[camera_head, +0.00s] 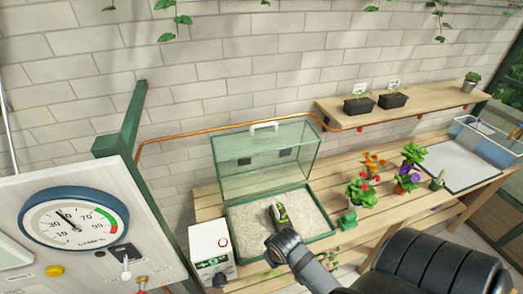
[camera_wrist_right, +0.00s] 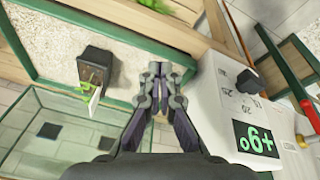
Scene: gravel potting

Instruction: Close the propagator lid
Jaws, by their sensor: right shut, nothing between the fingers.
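The propagator has a green-rimmed tray (camera_head: 322,236) of pale gravel. Its clear, green-framed lid (camera_head: 264,160) stands raised at the back, with a white handle (camera_head: 263,126) on top. In the right wrist view, the lid (camera_wrist_right: 55,135) fills the lower left and the tray rim (camera_wrist_right: 85,88) runs above it. My right gripper (camera_wrist_right: 156,75) is shut and empty, apart from the lid. In the head view my right gripper (camera_head: 280,218) is over the tray. A small dark pot (camera_wrist_right: 95,65) with a green and white tag is in the tray. My left gripper is out of view.
A white box with a green display (camera_head: 212,250) stands left of the tray; it also shows in the wrist view (camera_wrist_right: 225,110). Flowering plants (camera_head: 362,190) stand to the right. A shelf (camera_head: 420,98) with two dark planters is at the back right. A gauge panel (camera_head: 75,225) is at left.

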